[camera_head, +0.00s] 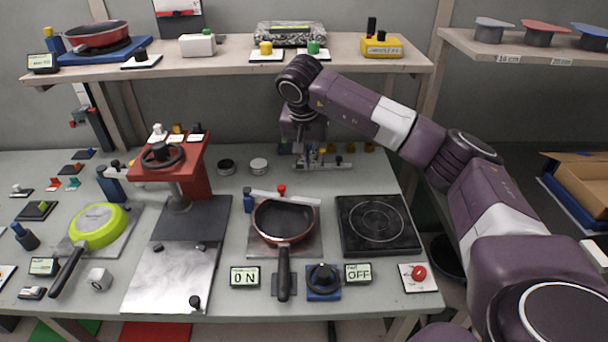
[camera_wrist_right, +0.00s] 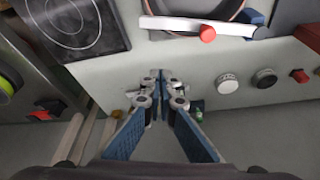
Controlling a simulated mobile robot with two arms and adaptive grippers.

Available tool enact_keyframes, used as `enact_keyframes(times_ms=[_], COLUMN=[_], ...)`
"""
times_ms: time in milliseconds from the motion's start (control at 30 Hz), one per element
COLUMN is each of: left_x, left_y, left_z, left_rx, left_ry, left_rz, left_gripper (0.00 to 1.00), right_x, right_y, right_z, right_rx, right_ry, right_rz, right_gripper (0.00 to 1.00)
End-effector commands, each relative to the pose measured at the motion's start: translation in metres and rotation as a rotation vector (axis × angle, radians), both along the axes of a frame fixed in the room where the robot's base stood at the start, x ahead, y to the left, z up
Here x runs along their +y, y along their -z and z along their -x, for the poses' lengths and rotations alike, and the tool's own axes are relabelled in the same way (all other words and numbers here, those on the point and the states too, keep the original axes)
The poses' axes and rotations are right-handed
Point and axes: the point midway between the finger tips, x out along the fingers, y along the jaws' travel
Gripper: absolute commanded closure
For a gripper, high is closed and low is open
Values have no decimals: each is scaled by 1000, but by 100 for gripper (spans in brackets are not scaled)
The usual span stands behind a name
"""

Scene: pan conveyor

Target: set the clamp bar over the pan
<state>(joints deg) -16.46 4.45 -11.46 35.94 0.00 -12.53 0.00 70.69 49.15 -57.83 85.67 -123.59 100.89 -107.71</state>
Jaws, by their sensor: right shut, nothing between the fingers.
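The pan (camera_head: 285,222), dark inside with a copper-coloured outside, sits on a square plate with its black handle toward the front. The clamp bar (camera_head: 300,198), pale with a red knob, lies across the far part of the pan's rim. In the right wrist view the clamp bar (camera_wrist_right: 168,23) crosses the edge of the pan (camera_wrist_right: 215,10). My right gripper (camera_head: 312,156) is behind the pan, apart from the bar, near the table's back. Its fingertips (camera_wrist_right: 158,76) are together and empty in the wrist view. My left gripper is not in view.
A black hotplate (camera_head: 376,224) is right of the pan. A red press (camera_head: 172,165) and a green pan (camera_head: 98,226) are to the left. A blue post (camera_head: 248,200) stands beside the bar's left end. A shelf (camera_head: 230,62) spans the back.

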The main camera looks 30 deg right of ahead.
Motion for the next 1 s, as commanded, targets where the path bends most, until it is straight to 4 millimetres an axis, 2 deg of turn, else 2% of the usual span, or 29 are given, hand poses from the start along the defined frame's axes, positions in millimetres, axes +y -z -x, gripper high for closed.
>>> enact_keyframes(times_ms=[167,300,500,700,1000], left_x=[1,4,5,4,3], left_y=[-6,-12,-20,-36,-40], left_z=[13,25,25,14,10], left_rx=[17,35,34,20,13], left_ry=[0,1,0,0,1], left_rz=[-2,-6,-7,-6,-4], left_gripper=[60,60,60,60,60], right_x=[-5,-12,-21,-1,7], right_y=[24,53,93,89,91], right_z=[-4,-11,-21,-3,6], right_rx=[6,6,5,0,-2], right_ry=[0,3,1,-3,1], right_rz=[-1,-4,-4,-4,-3], right_gripper=[100,100,100,100,100])
